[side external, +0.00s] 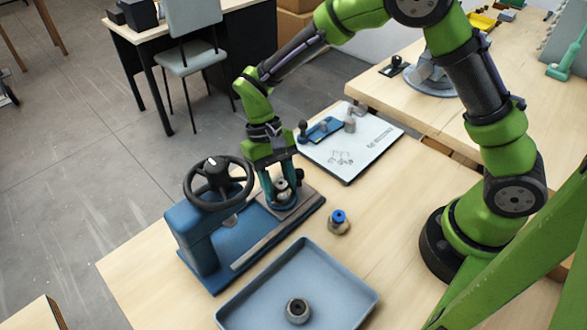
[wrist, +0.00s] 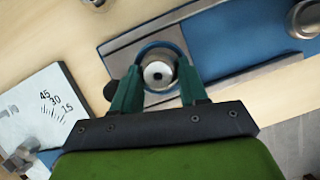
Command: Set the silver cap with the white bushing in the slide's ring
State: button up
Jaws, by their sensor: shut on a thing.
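My gripper (side external: 281,192) points down over the grey slide plate of the blue press. It is shut on the silver cap with the white bushing (wrist: 158,75), whose dark centre hole faces the wrist camera. The cap also shows between the fingers in the side view (side external: 282,185). In the wrist view the slide's ring (wrist: 160,45) shows as a blue arc around the cap's far side, and the cap appears lined up inside it. The fingers hide much of the ring, and I cannot tell whether the cap rests fully down in it.
The press's black handwheel (side external: 218,179) stands left of my gripper. A cap with a blue bushing (side external: 339,219) stands on the table. A blue-grey tray (side external: 350,282) in front holds a dark-centred cap (side external: 298,310). A white board (side external: 372,143) with small items lies behind.

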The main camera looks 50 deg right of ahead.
jog(key=o, duration=1.2)
jog(key=shift+d, duration=0.1)
jog(key=shift+s+d+f, duration=0.1)
jog(key=v, duration=1.7)
jog(key=shift+w+a, duration=0.2)
jog(key=shift+a, duration=0.05)
jog(key=shift+s+v, duration=0.25)
jog(key=shift+v, duration=1.95)
jog(key=shift+s+v, duration=0.2)
jog(key=shift+v, duration=2)
jog(key=shift+a+r, duration=0.15)
jog(key=shift+r, duration=0.05)
